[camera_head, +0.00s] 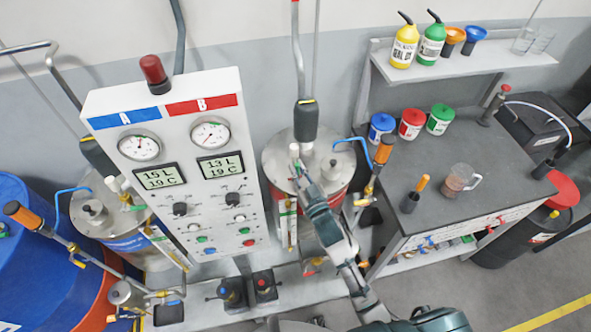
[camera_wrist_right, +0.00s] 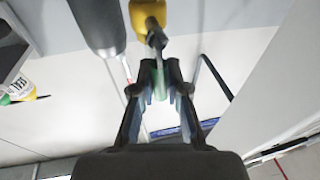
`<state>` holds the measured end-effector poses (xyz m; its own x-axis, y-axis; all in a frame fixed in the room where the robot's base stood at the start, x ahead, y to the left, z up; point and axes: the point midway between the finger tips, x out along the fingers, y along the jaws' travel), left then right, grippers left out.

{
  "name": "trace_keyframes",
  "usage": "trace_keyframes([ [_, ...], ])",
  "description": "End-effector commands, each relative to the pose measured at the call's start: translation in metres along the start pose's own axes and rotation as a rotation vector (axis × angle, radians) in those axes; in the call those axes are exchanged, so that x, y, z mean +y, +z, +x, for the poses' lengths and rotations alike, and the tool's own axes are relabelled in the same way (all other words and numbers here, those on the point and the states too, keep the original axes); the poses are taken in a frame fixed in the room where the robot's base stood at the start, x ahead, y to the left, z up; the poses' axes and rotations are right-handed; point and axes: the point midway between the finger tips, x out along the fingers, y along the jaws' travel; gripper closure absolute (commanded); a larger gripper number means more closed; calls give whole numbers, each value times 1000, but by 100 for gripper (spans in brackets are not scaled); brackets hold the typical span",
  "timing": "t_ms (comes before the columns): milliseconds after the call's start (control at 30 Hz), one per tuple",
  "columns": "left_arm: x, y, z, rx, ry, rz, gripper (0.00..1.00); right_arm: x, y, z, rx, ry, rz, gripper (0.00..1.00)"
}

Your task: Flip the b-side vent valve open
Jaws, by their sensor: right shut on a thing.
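The b-side tank (camera_head: 281,161) has a grey lid and a red band and stands right of the panel (camera_head: 166,94). My right gripper (camera_head: 300,176) reaches over its lid, beside a small white-topped fitting (camera_head: 294,151), and hides part of the lid. In the right wrist view the gripper (camera_wrist_right: 160,92) has its fingers around a small green piece (camera_wrist_right: 158,78), which seems to be the vent valve's handle. A yellow fitting with a grey stem (camera_wrist_right: 149,16) lies just beyond. The valve's position cannot be made out. My left gripper is not in view.
A dark padded pipe (camera_head: 305,120) rises from the b-side lid; it also shows in the wrist view (camera_wrist_right: 97,25). An orange-handled hose tool (camera_head: 384,151) stands to the right, by the workbench (camera_head: 445,135). The a-side tank (camera_head: 110,222) is left of the panel.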

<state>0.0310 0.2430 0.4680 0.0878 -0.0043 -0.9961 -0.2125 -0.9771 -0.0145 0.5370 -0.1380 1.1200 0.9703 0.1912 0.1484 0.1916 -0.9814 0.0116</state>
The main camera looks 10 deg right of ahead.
Motion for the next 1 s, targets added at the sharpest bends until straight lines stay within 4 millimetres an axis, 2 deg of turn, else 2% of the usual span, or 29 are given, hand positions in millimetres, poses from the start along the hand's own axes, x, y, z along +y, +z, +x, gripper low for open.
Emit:
trace_keyframes([
  [33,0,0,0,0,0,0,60,-1,8,-2,-17,1,13,100],
  [533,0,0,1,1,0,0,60,0,8,-2,-14,4,29,100],
  [567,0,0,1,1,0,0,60,0,8,-2,-14,4,29,81],
  [633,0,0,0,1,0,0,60,1,8,-2,-12,4,29,64],
  [667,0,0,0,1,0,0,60,1,7,-2,-10,4,28,60],
  [1000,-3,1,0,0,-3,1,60,1,3,-4,-1,4,27,60],
])
